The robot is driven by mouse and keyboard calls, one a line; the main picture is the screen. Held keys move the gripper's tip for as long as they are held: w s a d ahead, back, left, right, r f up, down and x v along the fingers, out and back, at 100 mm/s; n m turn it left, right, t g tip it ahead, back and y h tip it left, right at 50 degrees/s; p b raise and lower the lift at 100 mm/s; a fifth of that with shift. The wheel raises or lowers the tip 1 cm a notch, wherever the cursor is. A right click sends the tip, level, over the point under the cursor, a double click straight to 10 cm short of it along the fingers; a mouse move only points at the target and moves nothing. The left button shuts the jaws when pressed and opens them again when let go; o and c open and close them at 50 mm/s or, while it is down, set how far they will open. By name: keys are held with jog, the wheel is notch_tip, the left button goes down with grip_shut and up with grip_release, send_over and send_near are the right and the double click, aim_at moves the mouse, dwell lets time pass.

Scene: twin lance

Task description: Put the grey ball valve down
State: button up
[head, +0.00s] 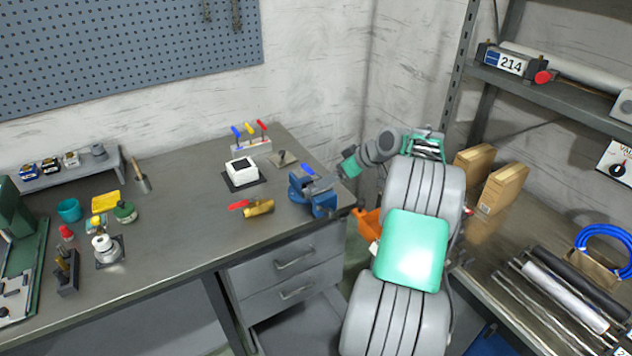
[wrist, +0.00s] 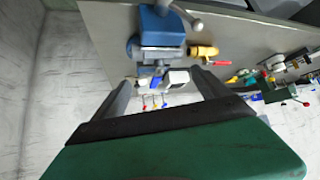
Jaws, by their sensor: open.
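A small grey piece with a blue handle, which looks like the grey ball valve (head: 308,171), is at the blue vise (head: 318,196) near the bench's right end. In the wrist view its blue part (wrist: 155,82) shows between my fingertips, just beyond the vise. I cannot tell whether it rests in the jaws or on the bench behind. My gripper (head: 338,166) is beside the vise on its right; in the wrist view its two fingers (wrist: 163,80) are spread apart. They do not close on anything. The vise hides part of the valve.
A brass valve with a red handle (head: 258,207) lies left of the vise. A white device (head: 243,171), a rack of coloured handles (head: 250,140) and a small plate (head: 283,159) stand behind. The bench's middle is clear. Shelving (head: 540,95) stands at the right.

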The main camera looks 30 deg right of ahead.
jog(key=p+x, duration=0.2)
jog(key=x, duration=0.5)
jog(key=shift+w+f, duration=0.15)
jog(key=shift+f, duration=0.15)
jog(key=shift+r, duration=0.1)
grip_shut()
dwell(0.4)
